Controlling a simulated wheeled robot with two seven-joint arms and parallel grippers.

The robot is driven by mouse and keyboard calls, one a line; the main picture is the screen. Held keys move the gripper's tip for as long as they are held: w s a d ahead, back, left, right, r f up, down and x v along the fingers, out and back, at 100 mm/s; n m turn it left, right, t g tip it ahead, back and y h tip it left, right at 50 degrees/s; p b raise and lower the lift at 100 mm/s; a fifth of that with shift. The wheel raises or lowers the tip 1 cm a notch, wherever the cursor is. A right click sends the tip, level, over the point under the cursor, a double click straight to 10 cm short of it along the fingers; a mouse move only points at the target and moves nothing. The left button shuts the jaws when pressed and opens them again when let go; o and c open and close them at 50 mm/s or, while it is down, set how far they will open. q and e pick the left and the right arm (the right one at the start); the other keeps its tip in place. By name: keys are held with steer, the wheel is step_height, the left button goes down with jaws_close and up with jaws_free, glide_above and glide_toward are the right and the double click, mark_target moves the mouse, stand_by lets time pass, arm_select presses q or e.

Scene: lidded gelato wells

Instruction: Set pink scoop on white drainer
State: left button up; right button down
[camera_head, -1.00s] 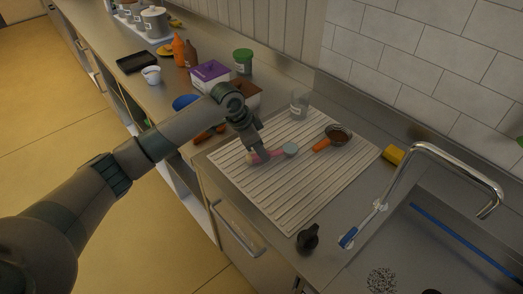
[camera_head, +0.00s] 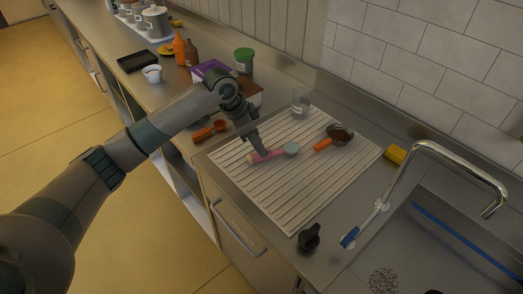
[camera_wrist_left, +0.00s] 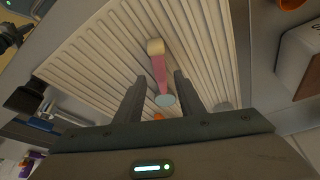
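The pink scoop (camera_head: 269,156) lies on the ribbed white drainer (camera_head: 285,205), with its pale blue bowl to the right and cream handle end to the left. My left gripper (camera_head: 260,151) is right above the scoop's handle in the head view. In the left wrist view, the fingers (camera_wrist_left: 160,76) are apart, with the pink scoop (camera_wrist_left: 157,66) showing in the gap between them and the drainer (camera_wrist_left: 105,60) beneath. Nothing appears gripped. My right gripper is in neither view.
An orange-handled strainer (camera_head: 339,134) and a clear cup (camera_head: 300,102) are on the drainer's far side. An orange scoop (camera_head: 210,131) lies left of it. A black knob-like object (camera_head: 309,237), yellow sponge (camera_head: 395,154) and tap (camera_head: 440,150) are near the sink. The drainer's front is bare.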

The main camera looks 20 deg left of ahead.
arm_select(q)
steer(key=b+v, duration=0.1)
steer(key=v, duration=0.7)
steer(key=shift+b, duration=0.3)
steer(key=shift+s, duration=0.15)
stand_by(0.3)
